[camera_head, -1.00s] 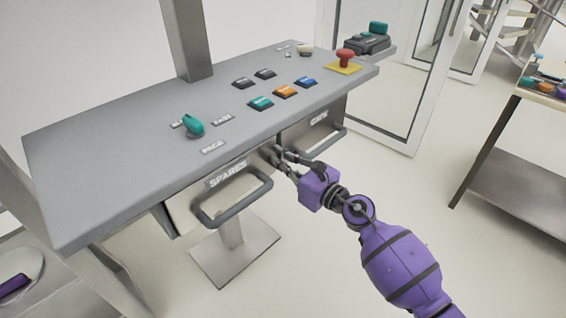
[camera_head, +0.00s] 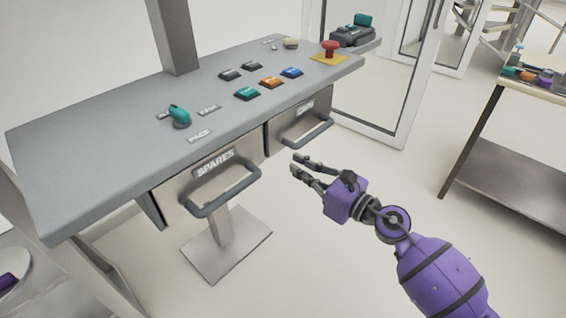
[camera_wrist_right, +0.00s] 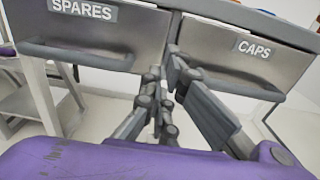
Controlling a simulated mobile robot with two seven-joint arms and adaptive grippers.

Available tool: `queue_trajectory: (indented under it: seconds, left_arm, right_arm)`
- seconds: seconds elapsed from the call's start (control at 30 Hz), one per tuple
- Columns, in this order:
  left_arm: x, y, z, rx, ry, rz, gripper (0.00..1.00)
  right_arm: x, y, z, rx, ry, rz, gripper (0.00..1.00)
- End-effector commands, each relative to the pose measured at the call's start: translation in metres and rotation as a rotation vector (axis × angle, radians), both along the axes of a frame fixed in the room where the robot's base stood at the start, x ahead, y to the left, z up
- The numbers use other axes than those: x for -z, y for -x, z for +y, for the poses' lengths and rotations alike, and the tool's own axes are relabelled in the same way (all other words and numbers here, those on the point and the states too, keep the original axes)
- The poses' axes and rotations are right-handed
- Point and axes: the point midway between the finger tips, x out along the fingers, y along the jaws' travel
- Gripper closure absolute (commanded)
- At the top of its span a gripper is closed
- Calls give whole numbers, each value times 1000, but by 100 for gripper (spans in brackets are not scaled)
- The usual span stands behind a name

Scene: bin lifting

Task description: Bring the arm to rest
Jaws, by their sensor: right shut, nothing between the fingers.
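My right gripper (camera_head: 298,164) is in front of the console's two drawers, clear of both handles. It is shut, with nothing in it. In the wrist view its fingers (camera_wrist_right: 173,62) come together at the gap between the drawers. The purple right arm reaches in from the lower right. My left gripper is not in view.
The grey console (camera_head: 95,140) carries several buttons, a teal lever (camera_head: 180,117) and a red stop knob (camera_head: 330,48). Below are the SPARES drawer (camera_head: 172,186) and CAPS drawer (camera_head: 285,130), with protruding handles. A side table (camera_head: 505,155) stands at right. Floor between is open.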

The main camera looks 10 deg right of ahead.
Motion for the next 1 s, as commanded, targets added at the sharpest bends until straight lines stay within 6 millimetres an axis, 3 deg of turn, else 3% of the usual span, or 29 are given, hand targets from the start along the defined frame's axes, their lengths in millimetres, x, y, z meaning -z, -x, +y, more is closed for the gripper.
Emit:
queue_trajectory:
  seconds: [0.2, 0.47, 0.57, 0.67, 0.77, 0.87, 1.0]
  left_arm:
    - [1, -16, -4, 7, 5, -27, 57]
    - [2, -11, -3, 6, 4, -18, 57]
    - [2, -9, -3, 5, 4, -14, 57]
    - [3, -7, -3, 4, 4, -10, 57]
    - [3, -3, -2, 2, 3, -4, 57]
    - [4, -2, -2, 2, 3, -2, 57]
    - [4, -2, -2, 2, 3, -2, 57]
  right_arm:
    - [2, 22, -17, 0, 1, 2, 100]
    - [-1, 24, -20, 4, -25, 17, 100]
    - [-12, 19, -27, 41, -183, 82, 100]
    - [-28, 15, -35, 86, -522, 216, 100]
    - [-3, 29, -52, 169, -929, 428, 100]
    - [50, 59, -71, 294, -1347, 658, 100]
    - [130, 117, -88, 504, -1829, 903, 100]
